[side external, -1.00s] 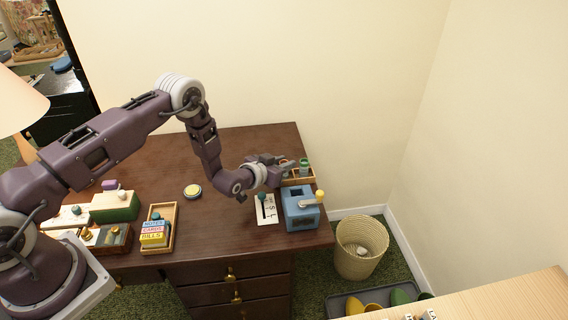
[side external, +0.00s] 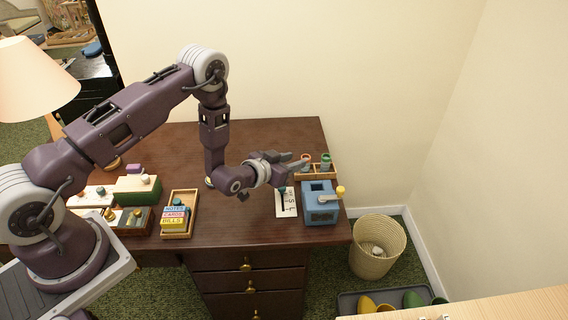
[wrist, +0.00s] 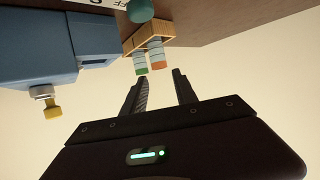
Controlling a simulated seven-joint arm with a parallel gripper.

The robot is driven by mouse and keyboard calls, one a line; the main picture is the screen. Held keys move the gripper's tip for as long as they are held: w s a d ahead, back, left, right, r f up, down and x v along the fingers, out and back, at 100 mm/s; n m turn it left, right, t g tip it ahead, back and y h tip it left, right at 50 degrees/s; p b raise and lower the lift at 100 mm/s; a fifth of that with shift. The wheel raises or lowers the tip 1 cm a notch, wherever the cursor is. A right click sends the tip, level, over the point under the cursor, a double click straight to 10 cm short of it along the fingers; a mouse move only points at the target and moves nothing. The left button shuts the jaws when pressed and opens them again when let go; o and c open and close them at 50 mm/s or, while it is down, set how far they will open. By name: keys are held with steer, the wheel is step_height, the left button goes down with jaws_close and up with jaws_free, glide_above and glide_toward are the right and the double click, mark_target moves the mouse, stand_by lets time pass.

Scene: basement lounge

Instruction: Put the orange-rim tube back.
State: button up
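The orange-rim tube (side external: 305,157) stands in the wooden rack (side external: 329,174) at the desk's back right, beside a green-rim tube (side external: 326,161). In the wrist view the orange-rim tube (wrist: 142,69) and the green-rim tube (wrist: 157,66) both project from the rack (wrist: 132,43), about equally far. My gripper (side external: 301,161) is just left of the orange-rim tube in the side view. Its two fingers are apart and nothing shows between them in the wrist view (wrist: 161,75). The fingers partly cover the rack's left end in the side view, and the tubes' lower parts are hidden.
A blue box with a yellow-knobbed crank (side external: 320,207) stands in front of the rack. A lettered white card (side external: 287,206) with a teal-knobbed item lies left of it. A tray with labelled cards (side external: 178,221) is further left. A wastebasket (side external: 376,250) stands beside the desk.

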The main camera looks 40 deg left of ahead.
steer(key=v, duration=0.5)
steer(key=s+r+g, duration=0.2)
steer(key=r, duration=0.9)
steer(key=s+r+g, duration=0.1)
steer(key=s+r, duration=0.1)
steer(key=r, duration=0.8)
steer(key=s+d+r+g, duration=0.1)
steer(key=s+r, duration=0.3)
steer(key=s, duration=1.1)
steer(key=s+d+r+g, duration=0.1)
steer(key=s+r+g, duration=0.3)
steer(key=s, duration=1.1)
steer(key=shift+d+r, duration=0.15)
steer(key=shift+r, duration=0.1)
steer(key=shift+s, duration=0.1)
